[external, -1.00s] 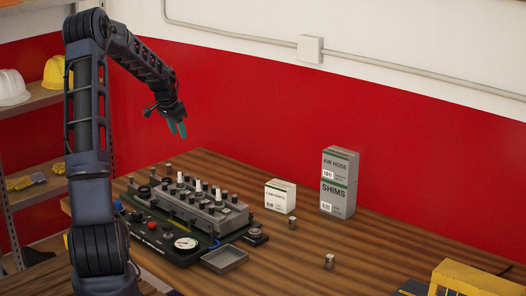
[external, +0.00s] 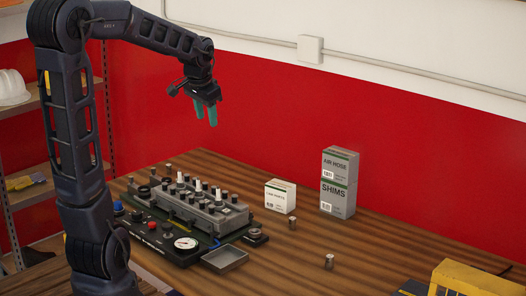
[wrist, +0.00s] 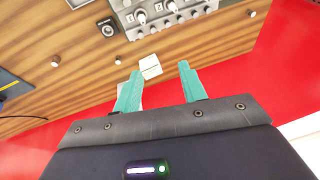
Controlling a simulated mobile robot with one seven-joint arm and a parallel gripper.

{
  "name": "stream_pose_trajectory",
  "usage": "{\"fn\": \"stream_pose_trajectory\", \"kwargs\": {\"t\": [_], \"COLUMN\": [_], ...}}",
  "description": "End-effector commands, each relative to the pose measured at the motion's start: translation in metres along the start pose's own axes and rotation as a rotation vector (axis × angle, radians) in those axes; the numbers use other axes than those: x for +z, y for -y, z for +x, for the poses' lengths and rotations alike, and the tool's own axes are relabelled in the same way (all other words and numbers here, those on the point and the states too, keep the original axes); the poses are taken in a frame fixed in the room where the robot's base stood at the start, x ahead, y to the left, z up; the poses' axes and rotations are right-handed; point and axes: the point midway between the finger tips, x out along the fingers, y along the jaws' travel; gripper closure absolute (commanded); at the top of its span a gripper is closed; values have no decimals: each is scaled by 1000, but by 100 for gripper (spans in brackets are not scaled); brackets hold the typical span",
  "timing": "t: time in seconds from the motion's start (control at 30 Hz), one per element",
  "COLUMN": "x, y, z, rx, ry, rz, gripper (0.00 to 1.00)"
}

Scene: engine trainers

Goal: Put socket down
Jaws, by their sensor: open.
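My gripper (external: 206,114) is open, with teal fingers pointing down, high above the back of the wooden table. In the wrist view my gripper (wrist: 160,69) has nothing between its fingertips but the distant table and a white box. Small metal cylinders that look like sockets stand on the table: one (external: 293,222) in front of the white box, one (external: 329,261) nearer the front, and one (external: 168,168) behind the engine block. The wrist view shows such cylinders too (wrist: 55,61). I cannot tell which one is the task's socket.
The engine trainer (external: 190,205) with its gauge (external: 186,243) fills the table's left part. A shallow grey tray (external: 225,260) lies in front of it. A white box (external: 280,196) and stacked grey boxes (external: 338,185) stand to the right.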

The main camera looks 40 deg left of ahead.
Motion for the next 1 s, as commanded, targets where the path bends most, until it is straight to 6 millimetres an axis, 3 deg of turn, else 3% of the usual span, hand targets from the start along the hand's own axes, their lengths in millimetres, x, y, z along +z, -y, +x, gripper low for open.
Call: {"fn": "stream_pose_trajectory", "kwargs": {"t": [0.1, 0.3, 0.7, 0.83, 1.0], "x": [27, 78, 182, 202, 212], "y": [-28, -65, -115, -123, -126], "z": [-23, -51, -75, -75, -74], "rx": [2, 21, 107, 132, 145], "ry": [-20, -49, -103, -109, -111], "rz": [-7, -30, -74, -83, -88], "gripper": [58, 58, 58, 58, 58]}}
